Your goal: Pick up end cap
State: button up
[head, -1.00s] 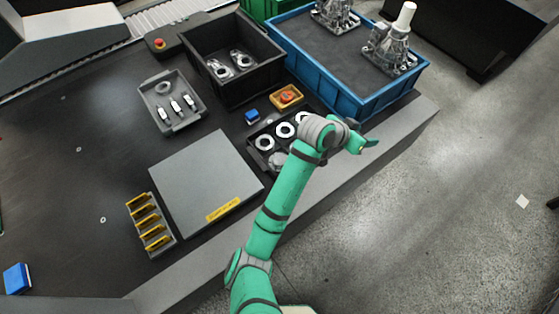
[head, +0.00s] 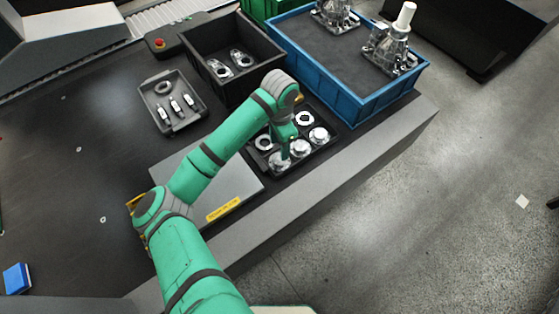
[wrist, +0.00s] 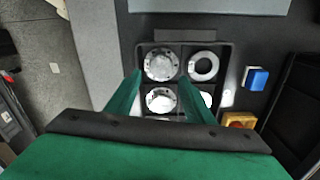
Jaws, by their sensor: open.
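Silver flanged end caps stand in a row in the black compartment tray (head: 327,149). They are a near-left cap (head: 279,163), a middle cap (head: 300,148) and a right cap (head: 319,135). In the wrist view, two caps show, an upper one (wrist: 161,65) and a lower one (wrist: 161,100). Flat silver rings (wrist: 203,66) fill the compartments beside them. My gripper (head: 285,154) points down over the tray's near-left part. In the wrist view, my gripper (wrist: 162,78) is open and empty, its green fingers either side of the cap column. Its height above the caps is unclear.
A grey plate (head: 235,187) lies left of the tray. A blue block (wrist: 256,78) and a yellow bin (wrist: 238,121) sit near the tray. A black bin (head: 273,67) and a blue crate (head: 351,108) stand behind. The bench's front strip is clear.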

aim_at(279, 159)
jog(key=shift+w+f, duration=0.15)
jog(key=shift+f, duration=3.85)
jog(key=c, duration=1)
